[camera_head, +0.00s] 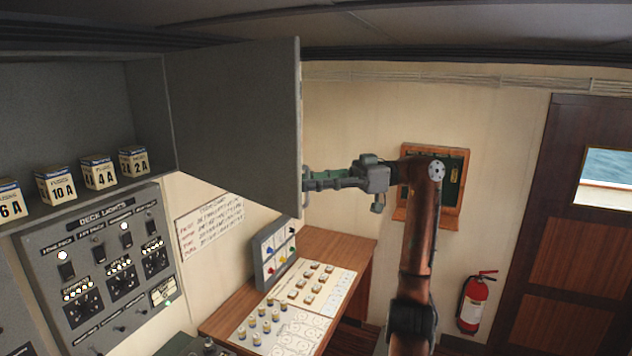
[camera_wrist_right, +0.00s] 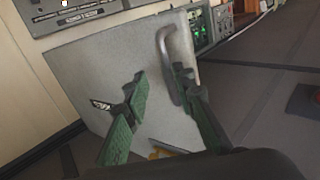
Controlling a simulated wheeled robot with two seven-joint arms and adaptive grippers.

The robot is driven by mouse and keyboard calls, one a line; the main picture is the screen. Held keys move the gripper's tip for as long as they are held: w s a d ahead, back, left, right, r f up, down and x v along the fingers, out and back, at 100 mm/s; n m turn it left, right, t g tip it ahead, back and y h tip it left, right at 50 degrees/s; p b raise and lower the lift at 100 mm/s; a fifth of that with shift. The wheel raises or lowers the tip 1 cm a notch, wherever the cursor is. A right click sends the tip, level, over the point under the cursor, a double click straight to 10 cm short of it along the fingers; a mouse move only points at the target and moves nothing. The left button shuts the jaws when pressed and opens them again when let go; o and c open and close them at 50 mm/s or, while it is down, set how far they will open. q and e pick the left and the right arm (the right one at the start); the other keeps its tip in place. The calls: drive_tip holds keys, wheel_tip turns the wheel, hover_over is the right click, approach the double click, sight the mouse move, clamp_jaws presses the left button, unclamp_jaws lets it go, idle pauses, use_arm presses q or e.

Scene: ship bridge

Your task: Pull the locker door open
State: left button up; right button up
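The grey locker door (camera_head: 235,120) stands swung out from the locker (camera_head: 60,110), whose shelf shows open behind it. In the right wrist view the door's pale grey face (camera_wrist_right: 105,65) carries a bent bar handle (camera_wrist_right: 163,45). My right gripper (camera_head: 308,180) is at the door's outer edge, low down. In the right wrist view its green fingers (camera_wrist_right: 160,80) are spread apart. The handle lies beside or behind the right fingertip; I cannot tell whether they touch. The handle is not clear in the head view. My left gripper is not in view.
Several fuse boxes (camera_head: 56,185) stand on the locker shelf. Below is a deck lights panel (camera_head: 100,262). A wooden desk (camera_head: 335,248) with controls stands under the door. A fire extinguisher (camera_head: 477,302) and a wooden door (camera_head: 560,260) are at the right.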

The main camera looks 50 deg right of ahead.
drive_tip(key=v, duration=1.2)
drive_tip(key=shift+w+f, duration=0.1)
